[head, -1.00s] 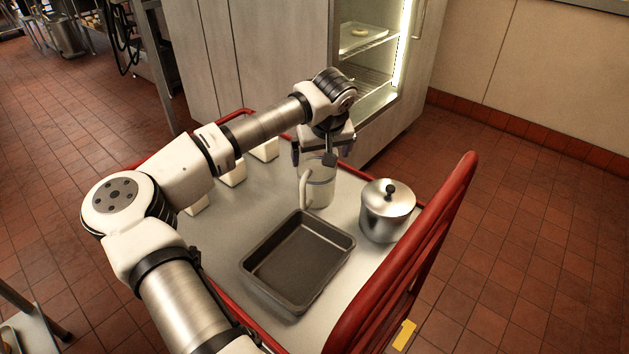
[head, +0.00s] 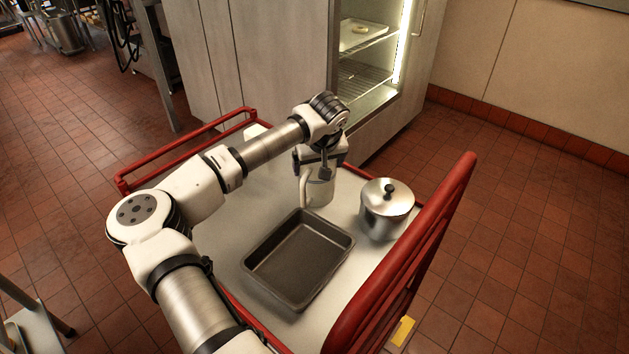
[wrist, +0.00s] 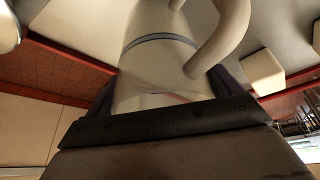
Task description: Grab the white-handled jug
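The jug (head: 321,193) stands upright on the cart top, with its pale white handle (head: 304,189) facing left. My gripper (head: 321,167) points down over the jug's upper part and hides its rim. In the wrist view the jug (wrist: 158,60) fills the space between my two dark fingers, one on each side, and its handle (wrist: 222,40) curves off to the right. The fingers are spread about the jug's width. I cannot make out firm contact.
A dark baking pan (head: 299,259) lies in front of the jug, and a lidded metal pot (head: 386,209) stands to its right. Red rails (head: 400,260) border the cart. A lit, open cabinet (head: 365,70) is behind.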

